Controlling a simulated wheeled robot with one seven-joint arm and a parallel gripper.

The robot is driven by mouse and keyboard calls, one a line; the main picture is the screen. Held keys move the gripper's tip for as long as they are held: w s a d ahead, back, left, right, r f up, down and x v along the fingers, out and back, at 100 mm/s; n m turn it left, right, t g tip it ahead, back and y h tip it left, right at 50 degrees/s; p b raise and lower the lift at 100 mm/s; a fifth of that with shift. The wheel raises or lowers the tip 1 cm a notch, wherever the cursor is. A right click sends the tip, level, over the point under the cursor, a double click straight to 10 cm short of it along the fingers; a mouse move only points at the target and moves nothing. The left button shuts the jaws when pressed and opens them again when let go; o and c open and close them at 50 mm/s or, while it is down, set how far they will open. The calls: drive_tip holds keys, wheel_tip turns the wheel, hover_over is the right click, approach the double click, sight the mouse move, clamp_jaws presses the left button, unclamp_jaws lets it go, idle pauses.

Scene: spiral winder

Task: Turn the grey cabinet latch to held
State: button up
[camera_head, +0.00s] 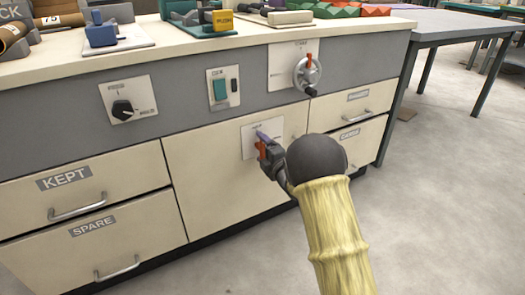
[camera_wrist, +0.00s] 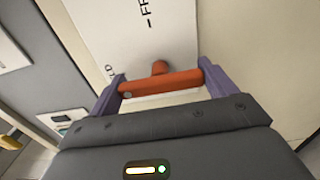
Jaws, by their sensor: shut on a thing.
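The cabinet latch is an orange-red bar handle (camera_wrist: 160,83) on a pale label plate (camera_head: 256,137) on the middle cabinet door (camera_head: 200,165). In the head view, only a small orange part of the latch shows beside my gripper (camera_head: 262,142). In the wrist view, my gripper (camera_wrist: 160,88) has its two purple fingers at the two ends of the bar and is shut on it. The plate's lettering is partly cut off; "FR" and a "D" can be read.
A black knob (camera_head: 122,110), a green switch (camera_head: 220,89) and a handwheel with an orange handle (camera_head: 307,73) sit on the panel above. Drawers marked KEPT (camera_head: 80,200) and SPARE (camera_head: 95,240) are at left. Open floor (camera_head: 440,200) lies to the right.

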drive_tip(key=o, duration=0.9)
drive_tip(key=shift+c, duration=0.2)
drive_tip(key=p+v, duration=0.6)
drive_tip(key=v, duration=1.1)
drive_tip(key=shift+p, duration=0.3)
drive_tip(key=shift+s+d, duration=0.15)
